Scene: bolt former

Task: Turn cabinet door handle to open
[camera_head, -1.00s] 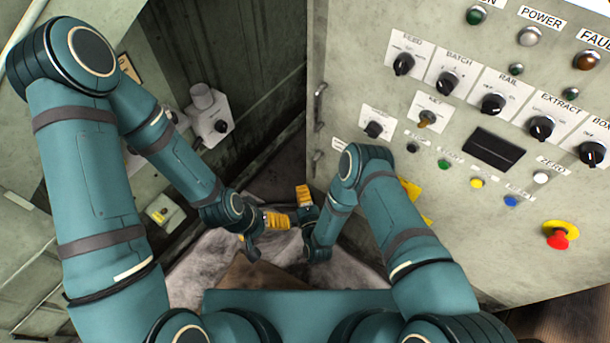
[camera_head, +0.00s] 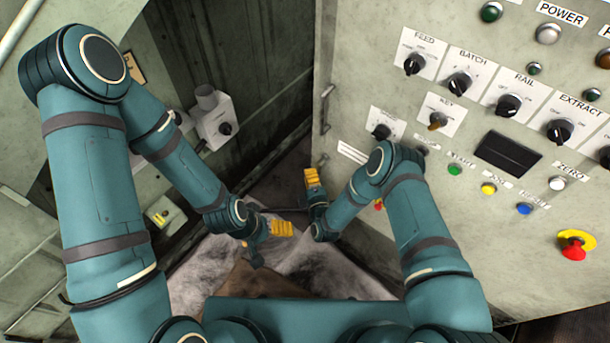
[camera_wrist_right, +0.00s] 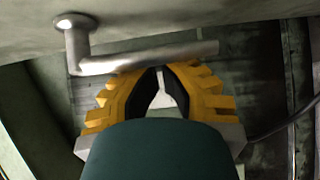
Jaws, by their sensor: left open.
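The cabinet door carries a metal bar handle (camera_head: 325,110) on its left edge in the head view, with a smaller metal fitting (camera_head: 322,160) below it. My right gripper (camera_head: 311,172) is just below that fitting, its yellow fingers pointing up. In the right wrist view, an L-shaped metal handle (camera_wrist_right: 150,55) runs from a round mount at left across the fingertips of my right gripper (camera_wrist_right: 156,70). The tips are together against or just beside the bar; contact is unclear. My left gripper (camera_head: 268,243) is open and empty, lower and left of the right one.
The door's control panel has several knobs, buttons and a red emergency stop (camera_head: 574,250) at right. A grey box fixture (camera_head: 215,125) is on the left. A dark gap lies between the door and the left cabinet. A cable shows in the wrist view.

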